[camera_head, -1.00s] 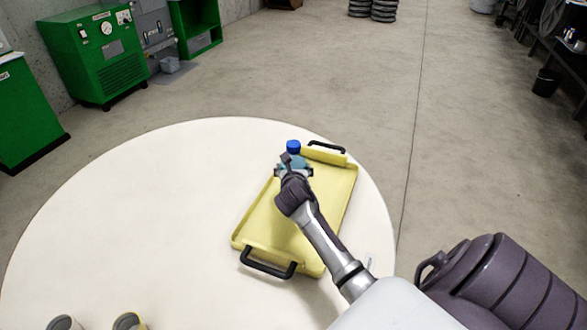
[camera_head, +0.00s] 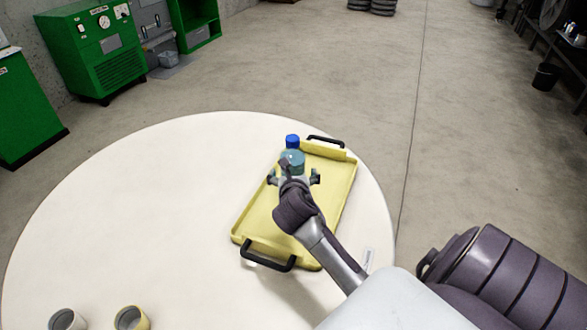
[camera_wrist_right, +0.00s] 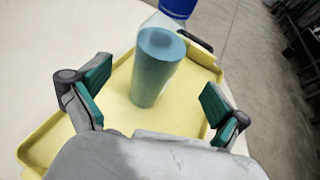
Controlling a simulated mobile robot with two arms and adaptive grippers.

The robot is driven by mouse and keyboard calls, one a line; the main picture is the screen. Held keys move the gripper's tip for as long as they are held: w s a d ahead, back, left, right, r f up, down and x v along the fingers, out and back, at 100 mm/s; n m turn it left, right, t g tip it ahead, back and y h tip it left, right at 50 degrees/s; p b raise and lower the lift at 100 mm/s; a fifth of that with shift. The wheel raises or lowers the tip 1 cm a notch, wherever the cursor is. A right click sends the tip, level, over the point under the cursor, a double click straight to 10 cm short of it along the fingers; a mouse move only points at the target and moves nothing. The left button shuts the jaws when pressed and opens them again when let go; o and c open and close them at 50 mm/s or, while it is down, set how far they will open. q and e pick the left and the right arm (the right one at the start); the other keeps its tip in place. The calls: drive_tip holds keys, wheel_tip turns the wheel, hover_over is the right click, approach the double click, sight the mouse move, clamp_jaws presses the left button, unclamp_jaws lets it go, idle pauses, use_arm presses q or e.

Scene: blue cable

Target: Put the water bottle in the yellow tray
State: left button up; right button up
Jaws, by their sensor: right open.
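The water bottle (camera_head: 292,160), clear blue with a dark blue cap, stands upright in the far part of the yellow tray (camera_head: 262,215). In the right wrist view the bottle (camera_wrist_right: 157,75) stands on the tray floor, ahead of the fingers, with its cap cut off at the top edge. My right gripper (camera_head: 294,178) is open, just on the near side of the bottle. In the right wrist view its two fingers (camera_wrist_right: 152,100) are wide apart, with clear gaps to the bottle. The bottle's lower part is hidden by the gripper in the head view. My left gripper is not in view.
The tray has black handles at its near end (camera_head: 267,256) and far end (camera_head: 326,141). A grey cup (camera_head: 66,320) and a yellow cup (camera_head: 131,319) stand at the near left of the round white table (camera_head: 130,220). The table's left and middle are clear.

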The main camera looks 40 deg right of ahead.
drive_tip(key=v, duration=0.2)
drive_tip(key=shift+s+a+r, duration=0.2)
drive_tip(key=shift+s+a, duration=0.05)
idle(0.5)
